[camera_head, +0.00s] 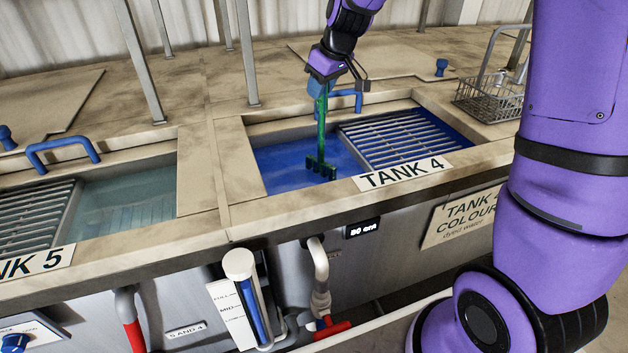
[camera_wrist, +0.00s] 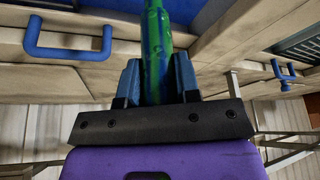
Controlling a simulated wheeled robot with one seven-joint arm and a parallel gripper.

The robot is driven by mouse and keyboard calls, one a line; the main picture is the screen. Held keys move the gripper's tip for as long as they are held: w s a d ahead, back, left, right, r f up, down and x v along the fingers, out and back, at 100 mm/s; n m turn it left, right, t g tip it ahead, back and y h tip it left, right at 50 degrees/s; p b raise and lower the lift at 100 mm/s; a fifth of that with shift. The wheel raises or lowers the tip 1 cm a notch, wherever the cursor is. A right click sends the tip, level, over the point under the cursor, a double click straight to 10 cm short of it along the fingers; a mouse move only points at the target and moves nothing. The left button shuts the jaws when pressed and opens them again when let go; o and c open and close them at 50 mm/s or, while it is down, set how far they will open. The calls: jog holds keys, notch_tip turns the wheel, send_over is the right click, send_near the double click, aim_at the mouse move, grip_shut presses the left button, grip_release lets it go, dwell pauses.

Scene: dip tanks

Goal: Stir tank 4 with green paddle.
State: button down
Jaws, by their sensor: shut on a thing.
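Tank 4 (camera_head: 262,187) is the blue-filled tank in the middle of the head view, with its label on the front rim. The green paddle (camera_head: 321,124) hangs upright from my gripper (camera_head: 322,82), its slotted dark green head low over the blue liquid in the open left part of the tank. I cannot tell whether the head touches the liquid. My gripper is shut on the paddle's handle. In the wrist view the green handle (camera_wrist: 156,50) stands between the two blue fingers of my gripper (camera_wrist: 156,82).
A metal grating (camera_head: 405,137) covers the right part of tank 4. Tank 5 (camera_head: 125,208) with pale teal liquid lies to the left. A wire basket (camera_head: 490,100) stands on the right. Blue handles (camera_head: 62,145) and upright metal posts (camera_head: 247,50) rise from the deck.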

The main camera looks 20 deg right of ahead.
jog(key=a, duration=0.9)
jog(key=s, duration=0.9)
jog(key=w+d, duration=0.4)
jog(key=d, duration=0.2)
jog(key=shift+w, duration=0.15)
dwell(0.4)
